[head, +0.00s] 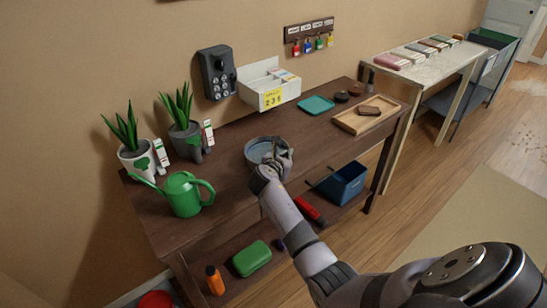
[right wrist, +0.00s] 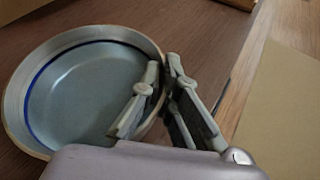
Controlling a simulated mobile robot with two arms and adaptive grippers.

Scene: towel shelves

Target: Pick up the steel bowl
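The steel bowl (head: 257,151) is round and grey, near the front middle of the dark wooden table. It fills the left of the right wrist view (right wrist: 80,98), with a blue line round its inner wall. My right gripper (head: 277,152) is at the bowl's right side. In the right wrist view its fingers (right wrist: 162,75) straddle the rim, one inside the bowl and one outside, close together on the wall. Whether the bowl is off the table is hard to tell. My left gripper is not in view.
The table (head: 228,190) also bears a green watering can (head: 184,194) and potted plants (head: 137,158) at left, a white box (head: 270,91) behind, a teal tray (head: 316,105) and a wooden tray (head: 345,122) at right. A blue bin (head: 345,184) is below.

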